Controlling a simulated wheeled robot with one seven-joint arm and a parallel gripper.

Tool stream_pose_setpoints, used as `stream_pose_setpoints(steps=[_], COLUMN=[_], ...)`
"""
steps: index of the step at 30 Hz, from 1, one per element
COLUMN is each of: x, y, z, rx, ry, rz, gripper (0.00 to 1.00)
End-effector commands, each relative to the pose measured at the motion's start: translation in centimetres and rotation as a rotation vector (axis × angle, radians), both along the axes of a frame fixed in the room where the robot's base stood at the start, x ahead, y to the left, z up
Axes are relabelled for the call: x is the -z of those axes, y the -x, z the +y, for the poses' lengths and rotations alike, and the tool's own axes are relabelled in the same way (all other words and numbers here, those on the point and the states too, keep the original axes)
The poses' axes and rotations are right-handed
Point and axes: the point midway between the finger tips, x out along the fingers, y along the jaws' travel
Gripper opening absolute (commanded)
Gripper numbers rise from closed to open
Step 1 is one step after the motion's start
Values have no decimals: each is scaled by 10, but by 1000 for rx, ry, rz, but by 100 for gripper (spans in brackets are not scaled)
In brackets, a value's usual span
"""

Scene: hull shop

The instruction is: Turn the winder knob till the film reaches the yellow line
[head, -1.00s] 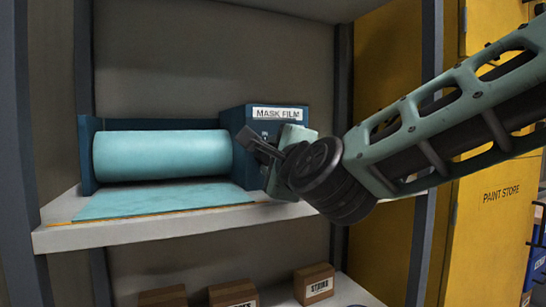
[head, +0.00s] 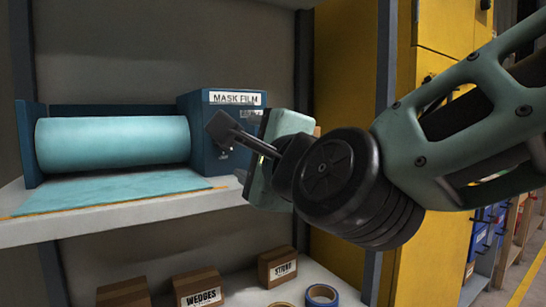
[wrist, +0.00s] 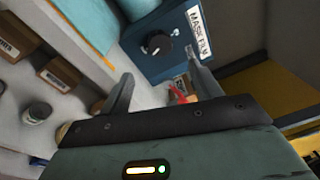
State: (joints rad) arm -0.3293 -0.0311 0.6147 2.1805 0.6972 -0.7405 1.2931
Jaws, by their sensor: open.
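The blue film dispenser (head: 196,150), labelled MASK FILM, stands on the shelf. Its teal film roll (head: 112,143) feeds a flat film sheet (head: 110,186) out over the shelf. The sheet's front edge lies at or very close to the yellow line (head: 120,203); I cannot tell if a thin gap exists. The dark winder knob (wrist: 155,43) shows on the housing front in the wrist view, its pointer turned to one side; in the head view my finger largely covers it. My gripper (wrist: 162,86) is open and empty, its fingers short of the knob and apart from it.
The pale shelf edge (head: 60,228) runs below the dispenser. Cardboard boxes, one marked WEDGES (head: 198,288), and a blue tape roll (head: 321,294) sit on the lower shelf. A dark upright post (head: 384,120) and a yellow cabinet (head: 345,90) stand on the right.

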Motion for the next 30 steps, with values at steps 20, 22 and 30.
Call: stream_pose_setpoints(steps=[20, 22, 30], x=[3, 3, 34], y=[61, 61, 63], z=[-34, -34, -28], rx=[1, 1, -67], ry=[0, 0, 196], rz=[2, 2, 24], gripper=[64, 64, 64])
